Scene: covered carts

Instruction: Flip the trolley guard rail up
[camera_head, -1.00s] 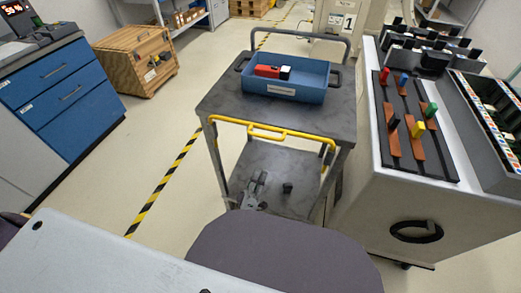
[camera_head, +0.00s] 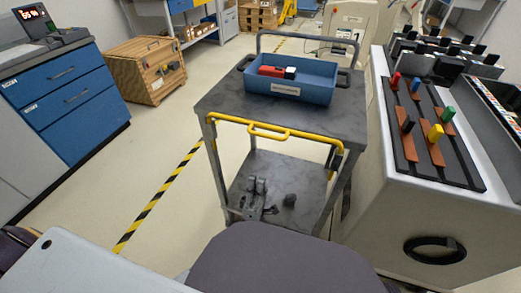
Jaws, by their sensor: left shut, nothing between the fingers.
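The trolley (camera_head: 225,101) is a dark grey two-shelf cart in the middle of the view. Its yellow guard rail (camera_head: 300,138) lies along the front edge of the top shelf, folded down, with a small yellow handle loop (camera_head: 268,131) at its middle. My left gripper (camera_head: 257,184) is shut and empty, in front of the trolley and below the rail, seen against the lower shelf (camera_head: 300,170). It does not touch the rail. My right gripper does not show.
A blue bin (camera_head: 315,92) holding a red and white item stands on the top shelf. A wooden crate (camera_head: 145,70) and blue drawers (camera_head: 70,85) are at the left. Floor left of the trolley is clear.

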